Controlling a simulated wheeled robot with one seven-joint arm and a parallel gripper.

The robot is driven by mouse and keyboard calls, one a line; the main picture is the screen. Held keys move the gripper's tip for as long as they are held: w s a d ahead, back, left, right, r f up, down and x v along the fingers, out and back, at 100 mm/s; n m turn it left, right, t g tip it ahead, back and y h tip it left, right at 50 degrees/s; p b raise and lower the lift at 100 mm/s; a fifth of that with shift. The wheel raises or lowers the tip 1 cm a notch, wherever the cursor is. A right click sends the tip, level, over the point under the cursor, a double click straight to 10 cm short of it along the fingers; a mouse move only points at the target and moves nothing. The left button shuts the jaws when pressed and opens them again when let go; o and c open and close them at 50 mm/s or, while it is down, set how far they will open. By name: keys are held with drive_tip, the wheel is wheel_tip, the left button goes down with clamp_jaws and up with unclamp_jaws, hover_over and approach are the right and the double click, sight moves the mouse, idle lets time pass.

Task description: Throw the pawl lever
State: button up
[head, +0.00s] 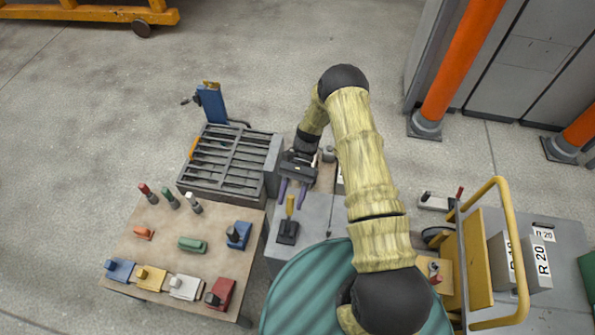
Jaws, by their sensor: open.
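A small lever with a yellow handle (290,206) stands on a dark base (288,232) on a grey bench top. It looks like the pawl lever, but no label shows. My gripper (291,197) is above the grey bench, with its two purple fingers open and pointing toward the front. In this view the top of the yellow handle lies between the fingertips. I cannot tell the height gap or whether they touch. Nothing is held in the jaws.
A slatted grey mould (232,160) is left of my gripper, with a blue post (211,103) behind it. A wooden table (165,235) with coloured blocks and handles stands front left. A yellow-railed cart (510,250) is at right. Open floor lies at left.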

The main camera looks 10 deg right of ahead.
drive_tip(key=b+v, duration=0.1)
drive_tip(key=v, duration=1.5)
drive_tip(key=shift+w+d+r+b, duration=0.15)
drive_tip(key=shift+w+d+b, duration=0.1)
drive_tip(key=shift+b, duration=0.1)
drive_tip(key=s+d+r+n+t+h, duration=0.1)
drive_tip(key=s+r+t+h, duration=0.1)
drive_tip(key=s+r+t, duration=0.3)
drive_tip(key=s+d+r+n+t+h, duration=0.1)
drive_tip(key=r+n+t, duration=0.1)
drive_tip(key=r, duration=0.5)
drive_tip(key=s+d+r+n+t+h, duration=0.1)
drive_tip(key=s+d+r+n+t, duration=0.15)
drive_tip(key=s, duration=0.45)
drive_tip(key=s+d+r+n+t+h, duration=0.1)
drive_tip(key=s+r+t, duration=0.25)
drive_tip(key=s, duration=0.35)
wheel_tip(320, 180, up, 18)
drive_tip(key=p, duration=1.7)
drive_tip(key=shift+f+t+p, duration=0.25)
drive_tip(key=shift+t+p, duration=0.05)
drive_tip(key=shift+p, duration=0.05)
